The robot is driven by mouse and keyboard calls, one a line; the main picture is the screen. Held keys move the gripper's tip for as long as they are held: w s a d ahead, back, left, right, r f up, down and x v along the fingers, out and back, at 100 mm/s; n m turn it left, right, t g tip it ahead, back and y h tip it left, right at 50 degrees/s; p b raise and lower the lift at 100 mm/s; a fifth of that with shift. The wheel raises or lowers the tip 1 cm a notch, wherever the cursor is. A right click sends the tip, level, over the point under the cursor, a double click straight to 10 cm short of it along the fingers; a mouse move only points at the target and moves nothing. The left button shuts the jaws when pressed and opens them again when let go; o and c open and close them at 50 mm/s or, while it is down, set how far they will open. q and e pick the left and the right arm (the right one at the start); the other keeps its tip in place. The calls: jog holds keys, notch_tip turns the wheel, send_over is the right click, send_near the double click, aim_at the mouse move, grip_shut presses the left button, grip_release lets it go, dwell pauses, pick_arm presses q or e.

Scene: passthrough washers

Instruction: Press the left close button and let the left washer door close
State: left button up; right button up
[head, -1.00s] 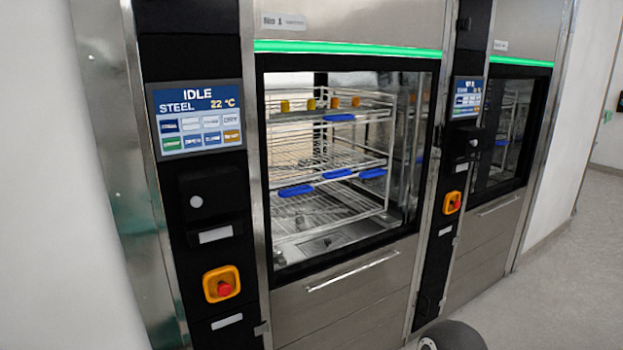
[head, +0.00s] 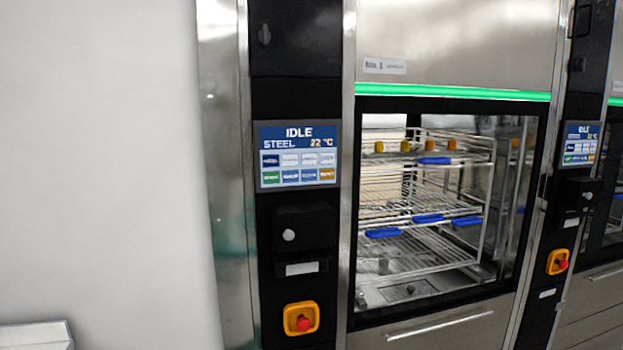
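The left washer (head: 455,50) fills the middle and right of the head view, with a green light strip (head: 455,92) across its front. Its control screen (head: 298,154) reads IDLE, STEEL and 22 °C. Below that text are two rows of small buttons, one green (head: 272,177) and one orange (head: 328,175); their labels are too small to read surely. The left washer's framed front opening (head: 352,215) shows the lit chamber inside. I cannot tell whether door glass covers it. Neither of my grippers is in view.
Wire racks (head: 420,215) with blue and yellow-orange parts stand inside the chamber. A red emergency button (head: 304,323) on a yellow base sits below the screen. A second washer's screen (head: 580,145) is at the right edge. A plain pale wall (head: 100,170) is at left.

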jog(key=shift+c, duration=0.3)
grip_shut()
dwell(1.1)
